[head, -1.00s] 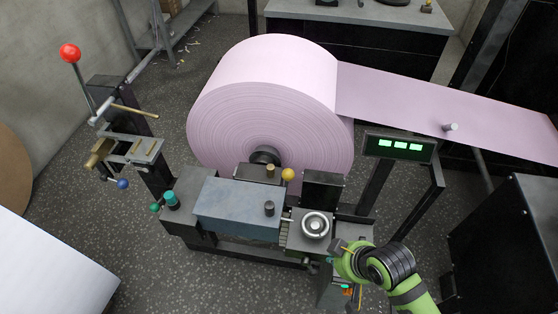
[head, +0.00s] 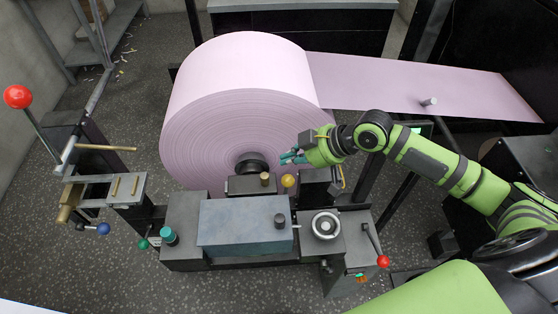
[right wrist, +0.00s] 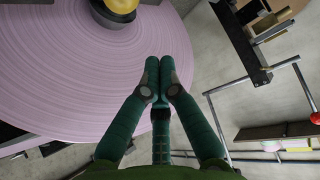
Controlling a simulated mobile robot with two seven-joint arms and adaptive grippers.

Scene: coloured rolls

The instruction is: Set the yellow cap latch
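The yellow cap (head: 289,181) is a round knob on the back edge of the machine, in front of the pink roll. A yellow round top on a dark base, likely the same cap, shows cut off at the top edge of the right wrist view (right wrist: 121,5). My right gripper (head: 289,158) is just behind and above the cap in the head view, pointing left. In the right wrist view its dark green fingers (right wrist: 159,72) are drawn together, with nothing seen between them. It appears apart from the cap. My left gripper is not in view.
The big pink roll (head: 235,120) stands close behind the gripper. The blue-grey box (head: 243,223), the handwheel (head: 325,226) and a red-ball lever (head: 383,261) are in front. A post with another red-ball lever (head: 18,97) is at the left.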

